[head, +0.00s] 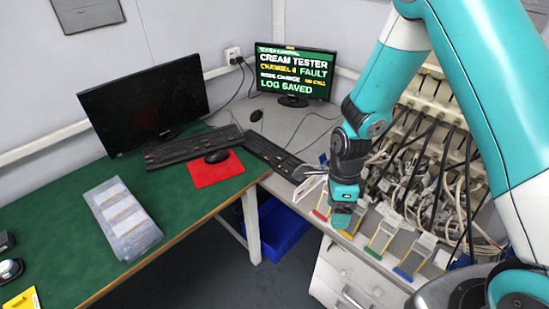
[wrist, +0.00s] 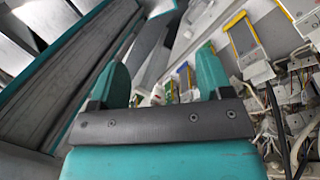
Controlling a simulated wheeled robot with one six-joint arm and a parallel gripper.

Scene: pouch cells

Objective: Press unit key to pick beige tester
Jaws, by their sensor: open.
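The lit monitor (head: 293,72) on the grey desk reads "CREAM TESTER", "CHANNEL 4 FAULT" and "LOG SAVED"; its smaller lines are hard to read. A black keyboard (head: 275,158) lies in front of it. A second black keyboard (head: 190,149) lies on the green desk. The unit key itself is too small to tell. The beige tester (head: 462,112), full of cables, stands at the right, partly behind my arm. My gripper (head: 343,208) is above the tester's front ledge, right of the keyboards. In the wrist view my gripper (wrist: 160,82) is open, with nothing seen between its fingers.
A dark monitor (head: 146,103), a mouse on a red mat (head: 214,172) and a clear tray (head: 123,217) occupy the green desk. A blue bin (head: 277,232) is below.

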